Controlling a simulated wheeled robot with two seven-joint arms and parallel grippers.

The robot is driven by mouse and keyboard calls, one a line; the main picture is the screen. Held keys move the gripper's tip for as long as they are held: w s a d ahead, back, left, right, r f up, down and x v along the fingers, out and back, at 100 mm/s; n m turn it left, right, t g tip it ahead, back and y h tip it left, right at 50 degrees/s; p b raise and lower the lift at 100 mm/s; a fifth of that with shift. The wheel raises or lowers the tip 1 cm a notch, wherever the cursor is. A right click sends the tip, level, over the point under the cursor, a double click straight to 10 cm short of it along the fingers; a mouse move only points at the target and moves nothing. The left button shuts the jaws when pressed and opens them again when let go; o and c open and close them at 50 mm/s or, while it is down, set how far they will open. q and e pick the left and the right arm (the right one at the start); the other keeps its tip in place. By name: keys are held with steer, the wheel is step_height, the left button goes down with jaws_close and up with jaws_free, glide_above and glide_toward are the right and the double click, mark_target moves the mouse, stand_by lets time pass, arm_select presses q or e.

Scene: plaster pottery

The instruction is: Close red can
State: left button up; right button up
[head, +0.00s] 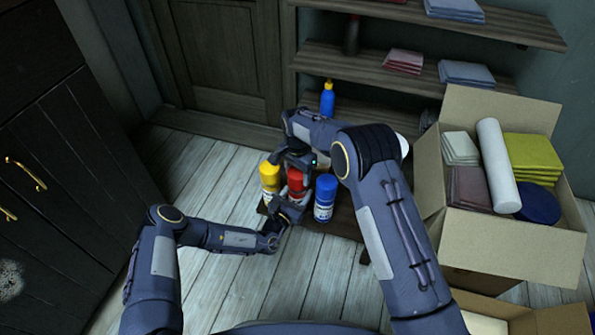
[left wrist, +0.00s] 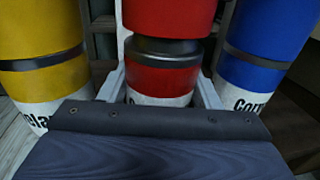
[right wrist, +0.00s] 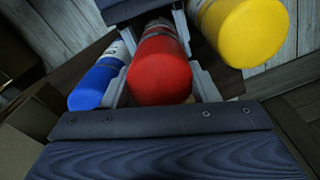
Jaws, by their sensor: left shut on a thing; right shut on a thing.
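The red can (head: 296,182) stands between the yellow and blue cans on a low dark wooden bench, upright in the head view. My left gripper (head: 287,207) is shut around the lower red body, below the dark band; its fingers flank the can in the left wrist view (left wrist: 165,85). My right gripper (head: 297,165) is shut on the red lid at the top, which shows large between its fingers in the right wrist view (right wrist: 160,75).
The yellow can (head: 269,177) is close on the left and the blue can (head: 325,197) close on the right. A blue bottle (head: 327,100) stands behind. A cardboard box (head: 510,240) of cloths is at the right. The floor in front is clear.

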steer(key=shift+f, duration=0.55)
stand_by(0.4)
steer(key=o, duration=1)
steer(key=shift+o, duration=0.2)
step_height(320, 180, up, 12)
steer(key=shift+f, duration=0.1)
arm_select(q)
steer(key=o, duration=1.5)
steer(key=shift+c, duration=0.2)
